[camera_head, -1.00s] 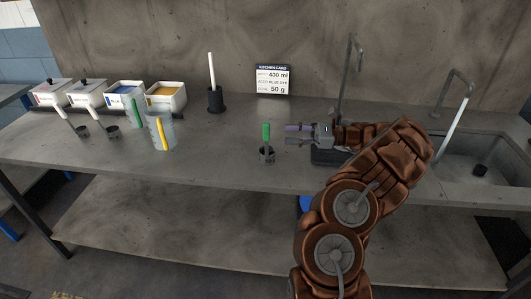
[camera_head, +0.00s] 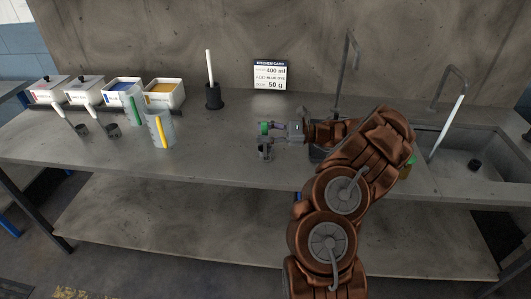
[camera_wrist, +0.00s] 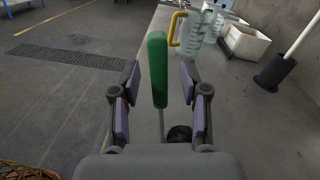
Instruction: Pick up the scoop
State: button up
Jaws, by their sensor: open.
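The scoop stands upright with its green handle (camera_wrist: 157,70) pointing up. In the wrist view the handle rises between the two purple-padded fingers of my gripper (camera_wrist: 160,112). The fingers are open, with a gap on both sides of the handle. In the head view the green handle top (camera_head: 264,128) shows at my gripper's fingertips (camera_head: 268,134). The scoop's dark cup (camera_head: 265,151) is below them on the counter. In the wrist view its lower part is partly hidden by my gripper.
Two clear jugs, one with a green handle (camera_head: 135,108) and one with a yellow handle (camera_head: 160,130), stand to the left. White bins (camera_head: 164,96) line the back left. A black holder with a white rod (camera_head: 213,95) and a card (camera_head: 270,76) stand behind. A sink is at right.

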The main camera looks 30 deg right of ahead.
jog(key=shift+c, duration=0.2)
grip_shut()
dwell(0.5)
